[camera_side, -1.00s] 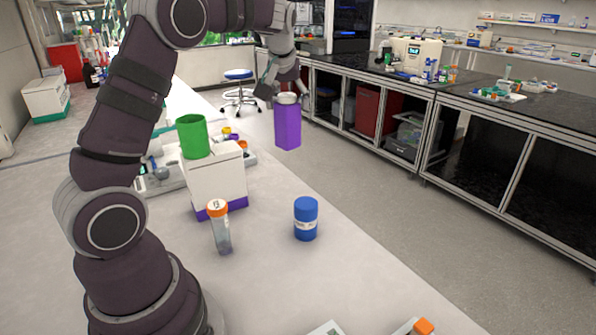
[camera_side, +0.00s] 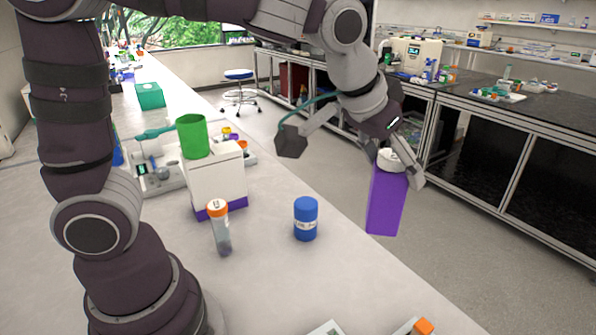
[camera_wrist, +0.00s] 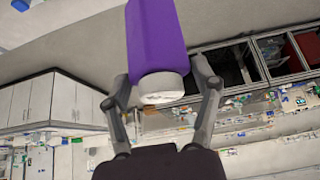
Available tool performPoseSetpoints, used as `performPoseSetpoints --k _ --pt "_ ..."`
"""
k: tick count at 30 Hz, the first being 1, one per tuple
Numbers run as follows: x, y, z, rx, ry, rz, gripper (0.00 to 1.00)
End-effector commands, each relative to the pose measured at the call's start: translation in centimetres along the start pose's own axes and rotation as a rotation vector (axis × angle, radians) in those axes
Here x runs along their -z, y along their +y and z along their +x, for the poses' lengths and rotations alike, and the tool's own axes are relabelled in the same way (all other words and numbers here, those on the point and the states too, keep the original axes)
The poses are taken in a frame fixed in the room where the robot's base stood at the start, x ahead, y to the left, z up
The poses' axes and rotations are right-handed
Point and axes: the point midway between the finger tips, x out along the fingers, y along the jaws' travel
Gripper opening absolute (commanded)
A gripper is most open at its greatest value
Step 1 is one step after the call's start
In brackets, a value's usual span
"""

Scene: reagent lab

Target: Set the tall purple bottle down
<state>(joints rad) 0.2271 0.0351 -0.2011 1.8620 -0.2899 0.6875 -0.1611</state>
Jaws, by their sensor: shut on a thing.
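The tall purple bottle (camera_side: 385,203) has a white cap and hangs from my gripper (camera_side: 396,165) in the side view, slightly tilted. My gripper is shut on its white cap. The bottle shows to the right of the blue bottle, and its bottom appears clear of the bench top. In the wrist view the bottle (camera_wrist: 156,38) points away from my gripper (camera_wrist: 163,92), with the cap between the two fingers.
The white bench (camera_side: 290,275) holds a blue bottle (camera_side: 306,218), an orange-capped tube (camera_side: 220,228), and a white box (camera_side: 218,180) with a green cup (camera_side: 193,136) on it. An orange-capped item (camera_side: 423,327) lies at the front edge of the picture. Bench top between them is bare.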

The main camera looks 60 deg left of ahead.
Motion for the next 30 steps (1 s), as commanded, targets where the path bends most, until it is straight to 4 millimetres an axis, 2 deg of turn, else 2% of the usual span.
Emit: performPoseSetpoints --k 14,24,30 --pt "-4.1 0.2 6.0 -0.003 -0.006 0.011 0.22" --pt "-7.8 0.2 11.6 -0.003 -0.007 0.01 0.22" --pt "-8.1 0.2 12.3 -0.004 0.0 0.008 0.22"
